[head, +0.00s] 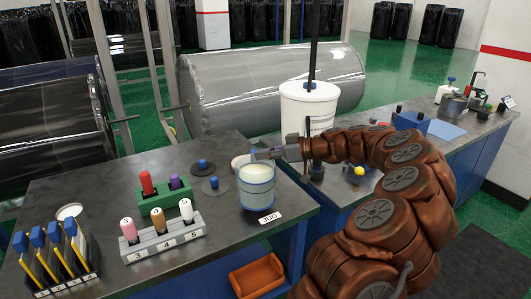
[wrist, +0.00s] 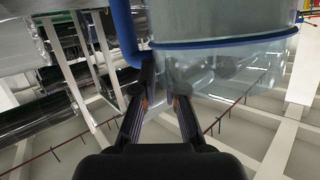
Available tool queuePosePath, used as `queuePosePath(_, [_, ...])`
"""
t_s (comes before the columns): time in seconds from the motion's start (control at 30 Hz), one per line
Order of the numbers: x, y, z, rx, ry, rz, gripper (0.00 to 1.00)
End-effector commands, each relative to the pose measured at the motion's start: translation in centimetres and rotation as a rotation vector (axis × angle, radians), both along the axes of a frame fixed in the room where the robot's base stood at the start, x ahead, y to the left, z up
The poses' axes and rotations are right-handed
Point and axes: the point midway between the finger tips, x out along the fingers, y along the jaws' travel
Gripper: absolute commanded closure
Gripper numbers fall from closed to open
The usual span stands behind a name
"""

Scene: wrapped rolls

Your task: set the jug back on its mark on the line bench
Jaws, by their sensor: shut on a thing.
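The jug (head: 257,190), a clear vessel with blue bands and pale contents, is upright at the right end of the dark line bench (head: 110,190). A white label reading JUG (head: 269,218) lies just in front of it; any mark under the jug is hidden. My gripper (head: 266,154) reaches in from the right at the jug's rim and is shut on the jug. In the wrist view, my fingertips (wrist: 165,95) are close to the jug's clear wall (wrist: 215,70) and its blue handle (wrist: 123,30). I cannot tell whether the jug's base touches the bench.
A white bucket (head: 308,108) stands behind my gripper. An orange bin (head: 257,275) is below the bench.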

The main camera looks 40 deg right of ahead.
Motion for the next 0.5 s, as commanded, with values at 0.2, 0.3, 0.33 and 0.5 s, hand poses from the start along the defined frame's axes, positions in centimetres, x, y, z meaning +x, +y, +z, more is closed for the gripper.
queuePosePath(0.2, [-0.1, 0.0, -1.9, 0.005, 0.000, -0.001, 1.00])
queuePosePath(0.3, [-0.1, 0.0, -2.4, 0.005, -0.001, -0.001, 1.00])
queuePosePath(0.33, [-0.1, 0.0, -2.5, 0.004, -0.002, -0.002, 1.00])
queuePosePath(0.5, [-0.1, 0.0, -2.7, 0.003, -0.003, -0.002, 1.00])
